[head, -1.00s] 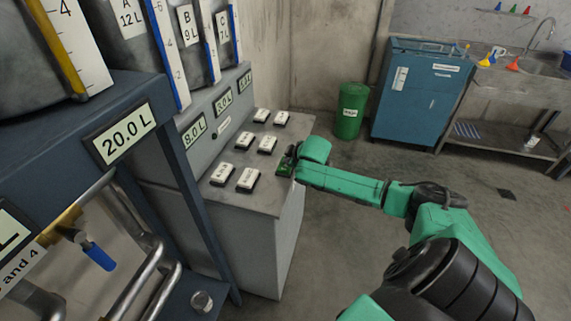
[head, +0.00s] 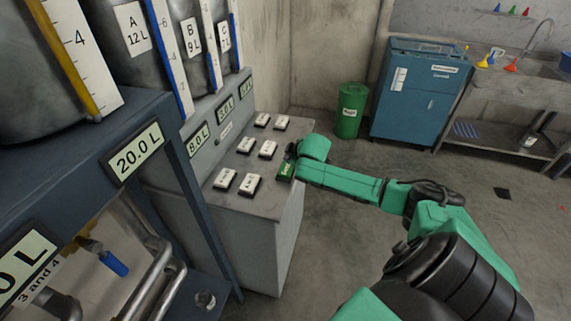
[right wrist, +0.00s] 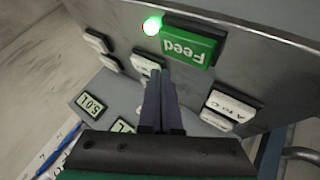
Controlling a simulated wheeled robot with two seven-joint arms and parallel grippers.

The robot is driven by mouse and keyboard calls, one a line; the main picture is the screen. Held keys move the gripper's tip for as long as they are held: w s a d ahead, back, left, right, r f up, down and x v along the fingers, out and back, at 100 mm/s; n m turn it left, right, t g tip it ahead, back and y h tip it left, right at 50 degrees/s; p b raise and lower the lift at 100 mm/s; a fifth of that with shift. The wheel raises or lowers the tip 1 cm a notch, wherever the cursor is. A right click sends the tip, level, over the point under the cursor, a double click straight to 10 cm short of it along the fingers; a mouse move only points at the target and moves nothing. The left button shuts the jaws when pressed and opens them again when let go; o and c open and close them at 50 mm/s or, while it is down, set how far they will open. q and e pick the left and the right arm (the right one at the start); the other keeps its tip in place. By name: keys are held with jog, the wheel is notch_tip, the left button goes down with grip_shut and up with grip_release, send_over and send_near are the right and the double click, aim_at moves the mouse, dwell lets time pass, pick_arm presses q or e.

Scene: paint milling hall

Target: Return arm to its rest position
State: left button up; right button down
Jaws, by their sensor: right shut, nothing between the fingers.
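My right arm (head: 345,182) reaches in from the lower right to the front edge of the grey console. My right gripper (right wrist: 158,72) is shut and empty; its fingers point at the console top in the right wrist view. The green Feed button (head: 286,170) sits at the console edge beside the gripper. It also shows in the right wrist view (right wrist: 190,42), apart from the fingertips, with a lit green lamp (right wrist: 152,25) next to it. The fingers partly hide a white button (right wrist: 146,66). My left gripper is not in view.
The grey console (head: 255,210) carries several white buttons and stands beside the blue tank frame (head: 190,230). A green bin (head: 351,112), a blue cabinet (head: 420,95) and a sink bench (head: 510,75) stand at the back. The floor between is largely clear.

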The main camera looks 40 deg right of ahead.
notch_tip(320, 180, up, 4)
jog(key=p, duration=0.3)
jog(key=shift+f, duration=0.4)
